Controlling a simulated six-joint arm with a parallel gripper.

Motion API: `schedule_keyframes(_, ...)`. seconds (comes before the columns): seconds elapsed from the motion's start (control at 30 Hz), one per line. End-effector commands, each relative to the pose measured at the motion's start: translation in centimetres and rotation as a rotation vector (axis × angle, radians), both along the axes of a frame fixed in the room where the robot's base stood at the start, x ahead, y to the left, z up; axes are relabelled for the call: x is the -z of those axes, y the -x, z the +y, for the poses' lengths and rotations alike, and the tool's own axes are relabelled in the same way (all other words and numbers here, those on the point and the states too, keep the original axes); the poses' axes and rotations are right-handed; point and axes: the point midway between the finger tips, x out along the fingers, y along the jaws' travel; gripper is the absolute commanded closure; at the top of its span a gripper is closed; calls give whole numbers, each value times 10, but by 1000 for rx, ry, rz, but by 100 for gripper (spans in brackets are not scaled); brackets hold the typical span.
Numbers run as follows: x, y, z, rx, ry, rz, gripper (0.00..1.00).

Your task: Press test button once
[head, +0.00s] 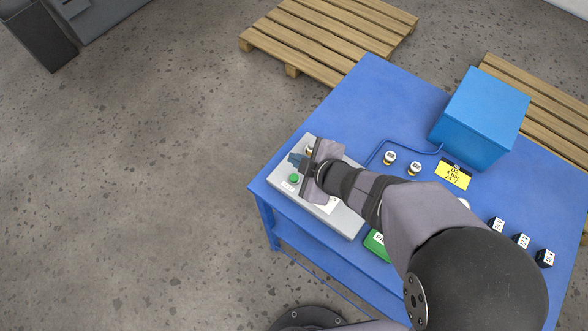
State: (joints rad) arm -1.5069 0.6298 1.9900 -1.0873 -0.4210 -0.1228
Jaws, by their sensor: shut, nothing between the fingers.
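A light grey panel box (345,218) lies at the left end of the blue table, partly hidden under my arm. A round green button (294,178) shows on its left part, with a small white label (287,187) beside it, too small to read. My gripper (295,160) is shut and empty over the panel's left end, just above the green button in the picture. I cannot tell its height or whether it touches the panel. A small yellowish part (309,150) shows beside the gripper, mostly hidden. Which part is the test button is not readable.
A blue box (482,115) stands on the blue table (366,90), with a blue hose leading toward the panel. Wooden pallets (325,40) stand behind.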

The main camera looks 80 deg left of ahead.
Motion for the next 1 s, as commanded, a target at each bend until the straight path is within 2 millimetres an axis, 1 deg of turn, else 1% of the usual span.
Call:
schedule_keyframes(0.03, 9, 0, 0, 0, 0, 0, 100)
schedule_keyframes(0.3, 40, 0, 0, -1, 0, -1, 100)
schedule_keyframes(0.6, 69, 0, 0, 1, 0, 1, 100)
schedule_keyframes(0.77, 75, 0, 0, 0, 0, 0, 100)
schedule_keyframes(1.0, 75, 0, 0, 0, 0, 0, 100)
